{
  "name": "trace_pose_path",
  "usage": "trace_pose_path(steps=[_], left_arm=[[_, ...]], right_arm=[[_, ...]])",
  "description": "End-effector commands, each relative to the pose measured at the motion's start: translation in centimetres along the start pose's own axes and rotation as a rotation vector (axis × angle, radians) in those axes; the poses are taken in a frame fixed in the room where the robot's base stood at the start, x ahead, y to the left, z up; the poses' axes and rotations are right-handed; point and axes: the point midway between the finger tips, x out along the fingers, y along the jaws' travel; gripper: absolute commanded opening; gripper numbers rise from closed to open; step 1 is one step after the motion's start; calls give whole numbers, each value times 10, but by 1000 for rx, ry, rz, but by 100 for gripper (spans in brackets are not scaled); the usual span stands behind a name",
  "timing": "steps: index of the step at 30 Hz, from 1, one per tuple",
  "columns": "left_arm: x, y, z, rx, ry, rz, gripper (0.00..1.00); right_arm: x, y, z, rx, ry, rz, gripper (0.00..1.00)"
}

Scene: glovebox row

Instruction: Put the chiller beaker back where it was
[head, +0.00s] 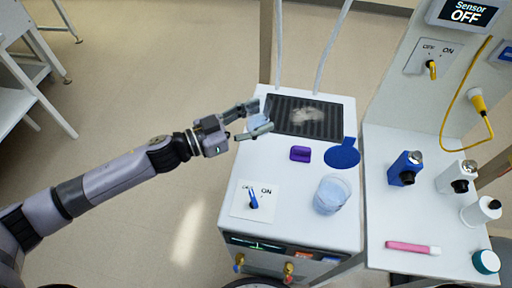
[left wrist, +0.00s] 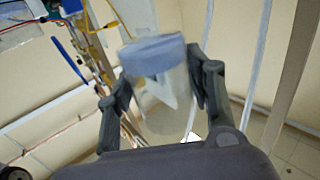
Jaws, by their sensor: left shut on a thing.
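My left gripper (head: 258,122) is shut on a clear beaker with a pale blue band (left wrist: 153,55); in the head view only a bit of pale blue (head: 257,120) shows between the fingers. It is over the left edge of the white chiller cabinet (head: 285,215), beside the dark grille. In the left wrist view the fingers (left wrist: 158,95) flank the beaker, which looks tilted. A second clear beaker with pale blue contents (head: 332,195) stands on the cabinet top at the right. A flat blue round pad (head: 343,155) lies bare behind it. My right gripper is not in view.
The dark ribbed grille (head: 290,115) carries a pale frosty patch. A purple block (head: 300,153) and a blue-handled switch (head: 253,199) are on the cabinet top. Bottles (head: 405,168) and a pink stick (head: 412,248) are on the right-hand bench (head: 385,215). Floor is open at left.

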Motion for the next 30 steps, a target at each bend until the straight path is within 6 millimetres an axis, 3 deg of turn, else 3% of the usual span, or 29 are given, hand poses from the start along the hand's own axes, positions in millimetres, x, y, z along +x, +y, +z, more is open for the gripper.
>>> trace_pose_path(steps=[3,9,14,21,30], left_arm=[[0,1,33,-6,0,-1,16],[1,0,65,-1,1,-1,16],[1,0,76,0,1,-1,16],[1,0,110,-1,1,-1,16],[0,0,115,2,2,0,17]], right_arm=[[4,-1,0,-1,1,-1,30],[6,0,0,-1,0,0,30],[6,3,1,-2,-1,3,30],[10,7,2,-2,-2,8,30],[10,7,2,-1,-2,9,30]])
